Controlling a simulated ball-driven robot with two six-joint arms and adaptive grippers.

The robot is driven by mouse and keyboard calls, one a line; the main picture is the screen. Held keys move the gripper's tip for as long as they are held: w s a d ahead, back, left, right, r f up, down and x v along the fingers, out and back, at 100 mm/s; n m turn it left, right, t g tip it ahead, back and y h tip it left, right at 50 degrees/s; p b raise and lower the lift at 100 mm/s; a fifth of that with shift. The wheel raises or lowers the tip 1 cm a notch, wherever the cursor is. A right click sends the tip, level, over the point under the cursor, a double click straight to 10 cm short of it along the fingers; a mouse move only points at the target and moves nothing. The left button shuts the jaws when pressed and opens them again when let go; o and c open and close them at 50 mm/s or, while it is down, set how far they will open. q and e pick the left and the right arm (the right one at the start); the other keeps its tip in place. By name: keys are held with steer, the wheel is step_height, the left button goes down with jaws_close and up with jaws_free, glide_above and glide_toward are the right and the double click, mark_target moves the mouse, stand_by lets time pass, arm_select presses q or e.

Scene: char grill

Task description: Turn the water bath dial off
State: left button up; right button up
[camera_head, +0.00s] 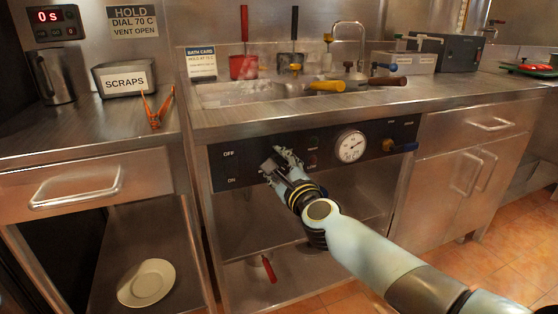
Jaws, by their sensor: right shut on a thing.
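The water bath's dark control panel (235,166) runs along the front of the counter, with "OFF" lettered above "ON" at its left. My right gripper (277,161) reaches in from the lower right and is shut on the dial (268,164), a dark knob just right of these words. The fingers cover part of the dial, and I cannot tell which way it points. The water bath (230,97) is the sunken basin in the counter above. My left gripper is not in view.
Yellow and brown handles (326,86) lie over the basin. Orange tongs (157,110) and a scraps bin (124,80) stand left. Open shelves lie below the panel.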

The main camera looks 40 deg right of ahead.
steer(key=n+p, duration=0.3)
steer(key=n, duration=0.6)
steer(key=f+n+p, duration=0.1)
steer(key=n+p, duration=0.2)
steer(key=n, duration=0.6)
steer(key=f+n+p, duration=0.1)
steer(key=n+p, duration=0.2)
steer(key=n, duration=0.6)
steer(key=shift+s+d+p, duration=0.15)
steer(key=shift+d+p, duration=0.1)
steer(key=shift+p, duration=0.05)
steer(key=shift+n, duration=0.3)
steer(key=o, duration=1)
steer(key=shift+r, duration=0.1)
steer(key=shift+o, duration=0.2)
steer(key=v, duration=1.2)
